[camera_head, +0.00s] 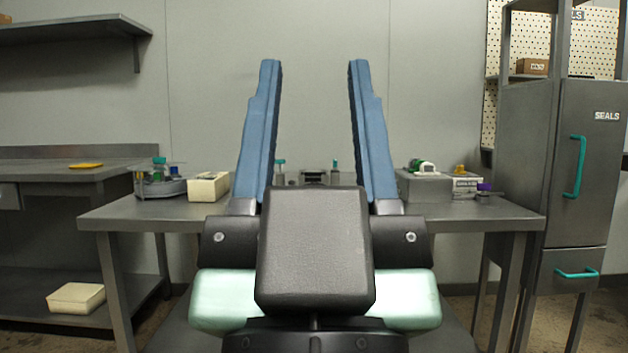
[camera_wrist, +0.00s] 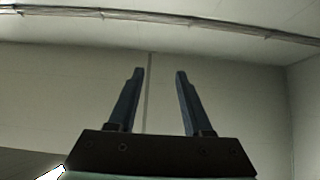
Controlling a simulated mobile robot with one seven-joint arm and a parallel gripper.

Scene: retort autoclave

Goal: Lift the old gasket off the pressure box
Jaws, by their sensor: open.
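My gripper (camera_head: 314,62) points up in front of the head camera, its two blue fingers wide apart with nothing between them. It also shows open and empty in the wrist view (camera_wrist: 160,72), against bare wall. Behind it, on the middle of the steel bench, a low grey metal object (camera_head: 316,177) with teal-topped parts beside it shows only in part between the fingers. It may be the pressure box, but I cannot tell. I cannot make out the old gasket; my gripper's dark body hides much of the bench middle.
The steel bench (camera_head: 462,217) carries a cream box (camera_head: 208,188) and a tray with bottles (camera_head: 160,186) at left, and a grey box (camera_head: 425,187) with a gauge at right. A grey SEALS cabinet (camera_head: 592,150) stands at right. A yellow item (camera_head: 86,166) lies on the left side table.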

